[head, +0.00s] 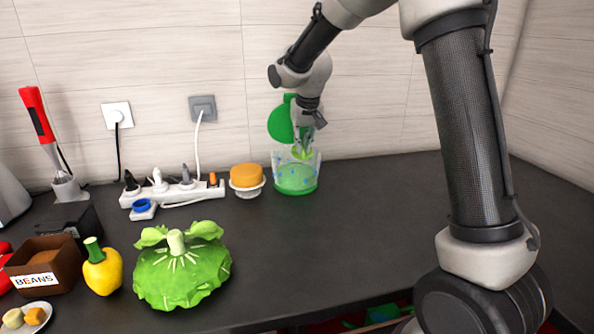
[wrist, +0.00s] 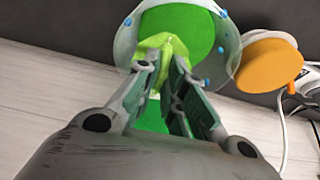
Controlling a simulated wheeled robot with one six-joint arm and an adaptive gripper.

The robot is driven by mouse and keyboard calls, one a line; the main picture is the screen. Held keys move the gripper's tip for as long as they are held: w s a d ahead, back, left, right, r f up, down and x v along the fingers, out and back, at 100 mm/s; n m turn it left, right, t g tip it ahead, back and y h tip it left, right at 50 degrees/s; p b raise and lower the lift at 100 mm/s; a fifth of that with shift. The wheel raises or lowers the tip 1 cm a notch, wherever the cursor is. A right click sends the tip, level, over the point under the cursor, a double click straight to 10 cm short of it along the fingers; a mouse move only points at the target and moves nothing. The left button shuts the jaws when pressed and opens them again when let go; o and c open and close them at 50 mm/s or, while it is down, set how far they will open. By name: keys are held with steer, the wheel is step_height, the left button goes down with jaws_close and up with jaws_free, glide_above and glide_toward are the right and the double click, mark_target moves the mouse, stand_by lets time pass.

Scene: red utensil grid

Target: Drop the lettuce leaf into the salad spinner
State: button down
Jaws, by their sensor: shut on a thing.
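The salad spinner (head: 296,181) is a clear bowl with a green inside and blue dots, standing on the dark counter near the back wall. It also shows in the wrist view (wrist: 176,20). My gripper (head: 303,148) is at the spinner's mouth, pointing down. It is shut on the light green lettuce leaf, which shows between the fingertips in the wrist view (wrist: 163,48). The leaf overlaps the bowl opening there; its lower end is hard to make out. A green round lid (head: 281,123) stands upright behind the spinner, partly hidden by my gripper.
An orange-topped white cup (head: 246,178) stands just left of the spinner, then a power strip (head: 172,192) with plugs. A lettuce head (head: 182,268), yellow pepper (head: 102,270) and beans box (head: 42,266) are at the front left. The counter right of the spinner is clear.

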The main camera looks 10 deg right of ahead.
steer(key=c, duration=1.4)
jaws_free()
steer(key=shift+r, duration=0.1)
steer(key=v, duration=1.2)
